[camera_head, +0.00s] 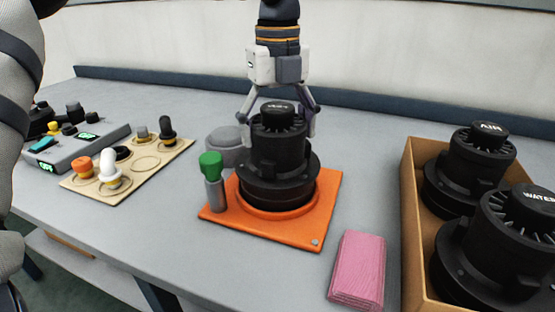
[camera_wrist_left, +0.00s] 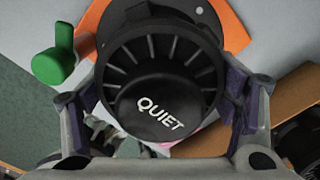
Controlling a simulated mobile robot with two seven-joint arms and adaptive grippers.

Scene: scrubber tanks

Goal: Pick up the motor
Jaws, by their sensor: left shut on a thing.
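The black finned motor (camera_head: 278,165) stands upright at the orange base plate (camera_head: 325,205) in the middle of the table. Its round cap reads "QUIET" in the left wrist view (camera_wrist_left: 160,112). My left gripper (camera_head: 280,118) comes down from above and is shut on the motor's upper part. One finger pad lies on each side of it, as the left wrist view shows (camera_wrist_left: 165,95). I cannot tell whether the motor's bottom is clear of the plate. My right gripper is not in view.
A green-topped valve (camera_head: 211,180) stands at the plate's left corner, close to the motor. A grey round lid (camera_head: 222,147) is behind it. A pink block (camera_head: 357,270) and a cardboard box (camera_head: 412,215) with similar motors are right. A board with knobs (camera_head: 145,162) is left.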

